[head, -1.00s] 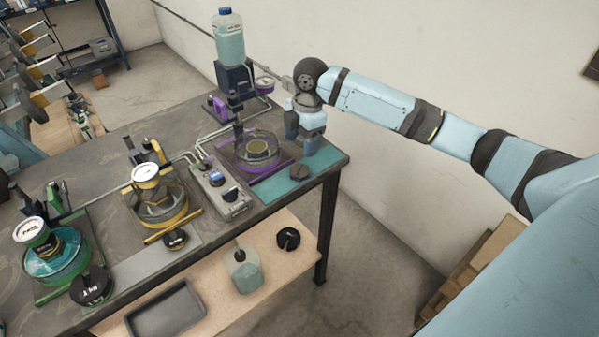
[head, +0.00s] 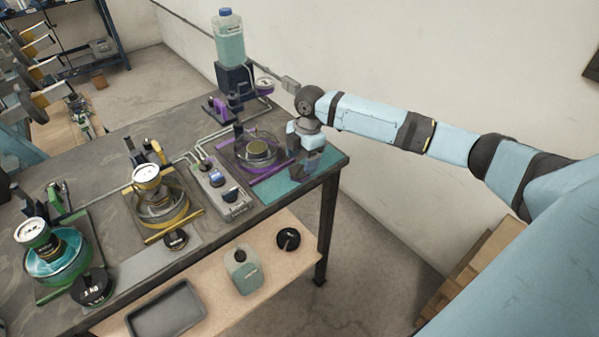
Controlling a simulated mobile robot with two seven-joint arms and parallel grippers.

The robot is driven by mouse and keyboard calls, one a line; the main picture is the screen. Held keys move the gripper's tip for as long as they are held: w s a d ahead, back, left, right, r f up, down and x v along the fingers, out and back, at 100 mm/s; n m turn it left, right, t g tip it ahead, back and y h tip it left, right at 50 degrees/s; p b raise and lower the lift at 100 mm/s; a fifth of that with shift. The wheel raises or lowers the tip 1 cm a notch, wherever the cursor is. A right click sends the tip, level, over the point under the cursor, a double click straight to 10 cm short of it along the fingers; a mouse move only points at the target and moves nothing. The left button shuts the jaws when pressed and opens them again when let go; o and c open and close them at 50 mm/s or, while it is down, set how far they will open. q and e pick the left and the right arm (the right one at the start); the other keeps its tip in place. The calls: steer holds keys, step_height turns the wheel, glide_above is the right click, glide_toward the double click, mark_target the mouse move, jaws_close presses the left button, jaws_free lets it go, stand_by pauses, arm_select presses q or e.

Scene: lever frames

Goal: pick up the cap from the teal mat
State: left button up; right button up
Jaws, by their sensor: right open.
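The teal mat (head: 272,190) lies at the right front corner of the dark workbench. My right gripper (head: 304,168) is over the mat, pointing down, with its jaws open. The small dark cap cannot be made out now; the gripper covers the place on the mat where it lay. I cannot tell whether the fingers are around the cap or just above it. My left gripper is not in view.
A purple-framed round vessel (head: 255,151) stands just left of the gripper. Behind it is a stand with a teal-filled bottle (head: 229,40). A grey control box (head: 220,188) sits left of the mat. Wall close behind.

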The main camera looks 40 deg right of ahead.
mark_target(300, 171)
steer(key=f, duration=0.3)
steer(key=shift+w+a+f, duration=0.1)
steer(key=shift+a+f, duration=0.1)
steer(key=shift+f, duration=0.15)
steer(key=c, duration=0.9)
steer(key=shift+o, duration=0.2)
steer(key=shift+r, duration=0.1)
